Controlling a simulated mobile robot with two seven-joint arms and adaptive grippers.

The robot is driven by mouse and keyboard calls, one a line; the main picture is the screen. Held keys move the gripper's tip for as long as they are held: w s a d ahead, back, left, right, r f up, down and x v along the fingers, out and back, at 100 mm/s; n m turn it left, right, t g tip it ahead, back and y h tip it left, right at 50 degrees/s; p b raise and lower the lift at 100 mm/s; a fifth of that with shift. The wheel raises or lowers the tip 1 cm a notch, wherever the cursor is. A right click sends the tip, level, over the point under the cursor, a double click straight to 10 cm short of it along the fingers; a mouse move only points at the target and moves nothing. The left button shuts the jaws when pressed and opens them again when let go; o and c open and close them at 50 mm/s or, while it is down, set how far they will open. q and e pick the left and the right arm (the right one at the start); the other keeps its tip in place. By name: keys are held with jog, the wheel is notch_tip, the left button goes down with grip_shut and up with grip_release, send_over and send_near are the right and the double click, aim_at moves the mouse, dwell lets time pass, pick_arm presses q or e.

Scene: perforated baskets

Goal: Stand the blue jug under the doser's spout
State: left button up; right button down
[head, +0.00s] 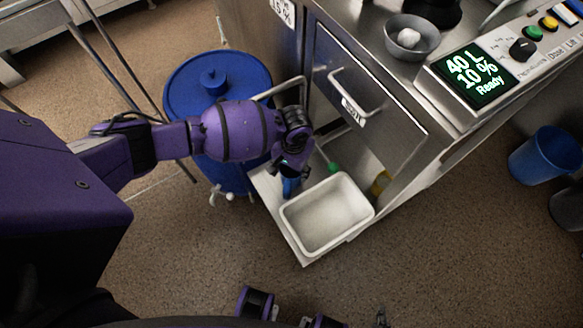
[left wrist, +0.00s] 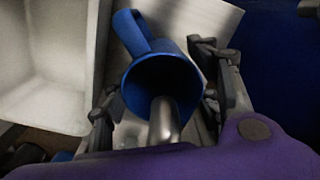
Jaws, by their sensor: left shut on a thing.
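The blue jug (head: 290,187) stands out below my left gripper (head: 290,160) in the head view, mostly hidden by it. In the left wrist view the jug (left wrist: 160,77) sits between the fingers of my left gripper (left wrist: 160,95), which is shut on it. Its open mouth faces the camera and its handle points up and left. A shiny metal tube (left wrist: 165,120), apparently the spout, overlaps the jug's mouth; I cannot tell its height above the rim. A small dark tip (head: 381,316), apparently my right gripper, shows at the bottom edge of the head view, largely cut off.
A white tub (head: 365,207) stands on the steel shelf (head: 303,252) close beside the jug. A lidded blue drum (head: 243,76) stands behind my left arm. The steel cabinet with a drawer (head: 375,90) and a lit display (head: 475,78) rises to the right. Floor in front is clear.

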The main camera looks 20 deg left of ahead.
pick_arm(q)
jog(key=shift+s+f, duration=0.1)
jog(key=shift+f, duration=0.5)
jog(key=o, duration=1.2)
jog(key=shift+c, duration=0.2)
notch_tip(320, 180, up, 13)
jog(key=shift+d+r+p, duration=0.1)
jog(key=shift+r+p, duration=0.05)
jog(key=shift+p, duration=1.05)
